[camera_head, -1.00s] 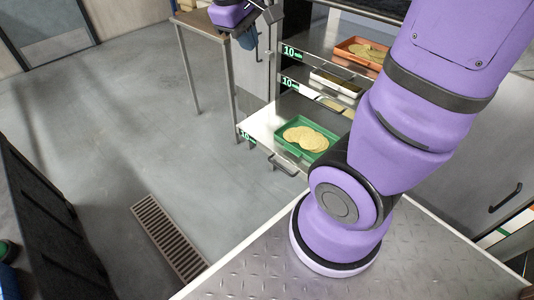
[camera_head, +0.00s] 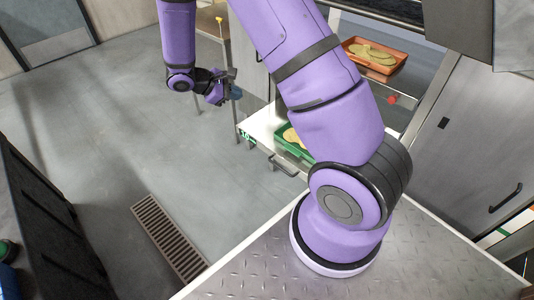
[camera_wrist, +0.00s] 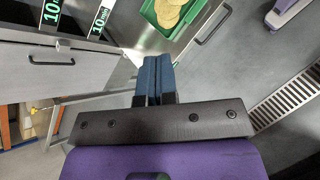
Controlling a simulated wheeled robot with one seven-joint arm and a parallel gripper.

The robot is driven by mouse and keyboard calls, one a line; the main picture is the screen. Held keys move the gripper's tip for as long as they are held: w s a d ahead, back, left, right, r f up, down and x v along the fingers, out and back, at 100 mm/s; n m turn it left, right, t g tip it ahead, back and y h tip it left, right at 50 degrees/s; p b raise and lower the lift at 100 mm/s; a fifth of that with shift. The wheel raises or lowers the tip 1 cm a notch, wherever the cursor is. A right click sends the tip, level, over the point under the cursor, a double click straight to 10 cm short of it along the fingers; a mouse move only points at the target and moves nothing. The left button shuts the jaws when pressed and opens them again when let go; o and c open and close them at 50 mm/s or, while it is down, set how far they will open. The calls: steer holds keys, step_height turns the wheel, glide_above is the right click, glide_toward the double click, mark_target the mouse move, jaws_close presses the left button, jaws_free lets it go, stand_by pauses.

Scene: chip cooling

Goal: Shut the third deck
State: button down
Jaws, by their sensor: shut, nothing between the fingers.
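The lowest visible deck (camera_head: 262,122) is pulled out of the rack, with a bar handle (camera_head: 284,166) on its front. It holds a green tray (camera_head: 283,139) of round, flat yellow chips, partly hidden behind my arm. In the wrist view the green tray (camera_wrist: 149,12) and the handle (camera_wrist: 213,25) show at the top. My gripper (camera_head: 236,92) is left of this deck, in front of the rack's left side. Its blue fingers (camera_wrist: 153,75) are shut together and empty, apart from the deck and handle. I cannot tell which deck counts as third.
An orange tray (camera_head: 375,55) of chips sits higher in the rack. My arm hides the levels between. Two green "10 min" labels show in the wrist view, one of them here (camera_wrist: 100,20). A table (camera_head: 207,30) stands behind my gripper. The floor left of the deck is clear.

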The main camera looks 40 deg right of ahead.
step_height(320, 180, down, 18)
steer(key=w+d+r+n+t+h, duration=0.1)
steer(key=d+n+h, duration=0.15)
steer(key=n, duration=0.25)
steer(key=n+t+h, duration=0.2)
steer(key=n+t, duration=0.1)
steer(key=n, duration=0.2)
glide_toward(271, 151)
steer(key=x, duration=0.7)
steer(key=shift+d+r, duration=0.1)
steer(key=shift+r, duration=0.05)
steer(key=shift+d, duration=0.15)
steer(key=shift+y, duration=0.25)
steer(key=d, duration=0.9)
steer(key=w+d, duration=0.1)
steer(key=d, duration=0.9)
steer(key=w+d, duration=0.1)
steer(key=d, duration=0.9)
steer(key=shift+d, duration=0.25)
steer(key=shift+d+r, duration=0.1)
steer(key=shift+d, duration=0.1)
steer(key=shift+w, duration=0.1)
